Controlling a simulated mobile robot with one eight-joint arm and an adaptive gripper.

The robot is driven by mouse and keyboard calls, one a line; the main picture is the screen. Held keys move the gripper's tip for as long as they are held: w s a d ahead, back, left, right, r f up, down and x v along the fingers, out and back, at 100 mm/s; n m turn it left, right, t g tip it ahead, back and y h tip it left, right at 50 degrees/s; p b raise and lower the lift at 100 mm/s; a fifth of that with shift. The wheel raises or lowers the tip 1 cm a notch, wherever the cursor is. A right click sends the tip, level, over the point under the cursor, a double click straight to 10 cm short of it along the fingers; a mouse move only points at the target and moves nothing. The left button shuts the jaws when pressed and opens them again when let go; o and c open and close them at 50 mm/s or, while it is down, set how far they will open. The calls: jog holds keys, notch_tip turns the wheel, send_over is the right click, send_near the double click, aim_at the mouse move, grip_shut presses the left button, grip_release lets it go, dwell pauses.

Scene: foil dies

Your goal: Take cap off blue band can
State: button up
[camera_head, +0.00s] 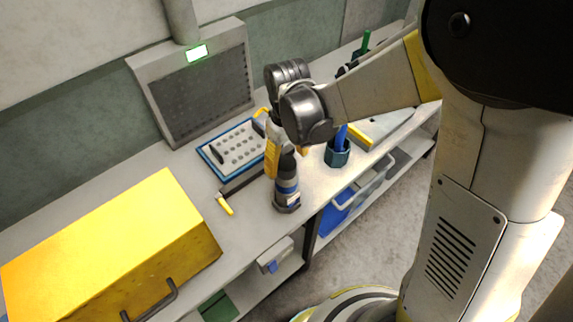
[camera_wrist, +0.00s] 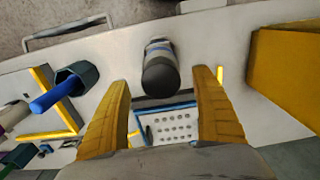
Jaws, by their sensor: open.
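The can with the blue band (camera_head: 287,187) stands upright near the front edge of the bench. Its dark cap (camera_wrist: 160,76) faces my wrist camera, and the blue band shows beyond it. My gripper (camera_wrist: 162,79) is open, with one yellow finger on each side of the cap in the wrist view. Clear gaps show there between the cap and both fingers. In the head view my gripper (camera_head: 286,166) points down over the can, and its fingers partly hide the can's top. I cannot tell the exact height of the fingertips against the cap.
A blue-framed perforated plate (camera_head: 215,156) lies behind the can. A yellow-handled tool (camera_head: 225,204) is left of it. A big yellow box (camera_head: 110,245) fills the left end. A grey vent panel (camera_head: 200,95) stands behind.

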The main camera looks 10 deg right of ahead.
notch_tip(320, 180, down, 3)
jog(key=shift+r, duration=0.15)
jog(key=shift+r, duration=0.1)
jog(key=c, duration=0.9)
